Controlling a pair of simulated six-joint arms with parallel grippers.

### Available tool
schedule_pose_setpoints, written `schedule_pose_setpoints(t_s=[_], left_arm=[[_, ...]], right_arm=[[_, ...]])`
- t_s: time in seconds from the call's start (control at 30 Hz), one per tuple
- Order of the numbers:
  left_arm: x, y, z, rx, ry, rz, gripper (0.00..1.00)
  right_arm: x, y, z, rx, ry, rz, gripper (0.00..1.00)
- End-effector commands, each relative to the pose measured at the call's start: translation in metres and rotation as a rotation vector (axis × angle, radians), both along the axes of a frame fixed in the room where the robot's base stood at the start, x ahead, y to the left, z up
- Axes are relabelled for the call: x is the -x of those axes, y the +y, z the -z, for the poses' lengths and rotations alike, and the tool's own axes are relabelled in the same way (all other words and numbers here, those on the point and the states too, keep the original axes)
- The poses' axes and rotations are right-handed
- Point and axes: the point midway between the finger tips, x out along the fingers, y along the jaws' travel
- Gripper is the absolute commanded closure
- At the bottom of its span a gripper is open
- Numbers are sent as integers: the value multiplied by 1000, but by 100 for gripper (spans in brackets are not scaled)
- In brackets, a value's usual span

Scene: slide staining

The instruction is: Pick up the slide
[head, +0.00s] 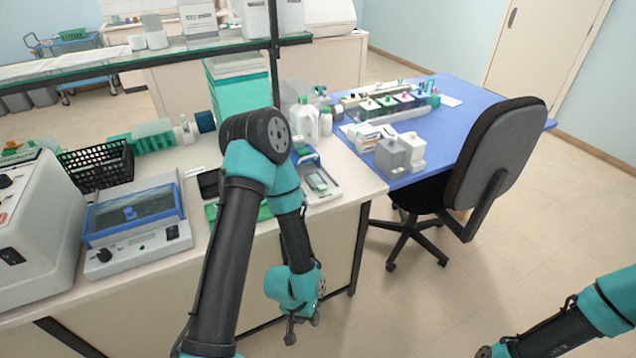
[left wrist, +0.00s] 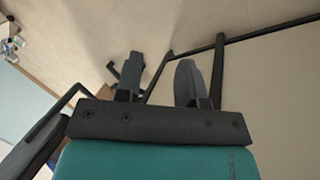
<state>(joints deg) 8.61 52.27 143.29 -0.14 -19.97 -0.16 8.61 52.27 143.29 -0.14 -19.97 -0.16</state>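I cannot make out a slide in either view. My left gripper (head: 301,333) hangs low in front of the bench's front edge, below the bench top, pointing down. In the left wrist view its two fingers (left wrist: 158,80) are spread apart with nothing between them, facing floor and bench legs. Coloured staining jars (head: 395,102) stand in a row on the blue table (head: 465,120).
The white bench (head: 355,182) holds a blue-framed device (head: 130,215), a black basket (head: 95,165), bottles (head: 308,120) and a small instrument (head: 318,182). My left arm hides part of a green tray (head: 263,211). An office chair (head: 495,155) stands before the blue table.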

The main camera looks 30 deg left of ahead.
Motion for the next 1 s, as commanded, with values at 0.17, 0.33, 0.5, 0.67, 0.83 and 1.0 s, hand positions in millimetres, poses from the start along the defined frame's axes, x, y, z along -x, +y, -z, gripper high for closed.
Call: schedule_pose_setpoints(t_s=[0.17,0.33,0.5,0.67,0.83,1.0], left_arm=[[0,0,0,0,0,0,64],[0,0,0,0,0,0,64],[0,0,0,0,0,0,61],[0,0,0,0,0,0,46],[0,0,0,0,0,0,36],[-1,0,0,0,1,-2,36]], right_arm=[[0,0,0,0,0,0,57],[0,0,0,0,0,0,57],[0,0,0,0,0,0,57],[0,0,0,0,0,0,57],[0,0,0,0,0,0,57],[0,0,0,0,0,0,57]])
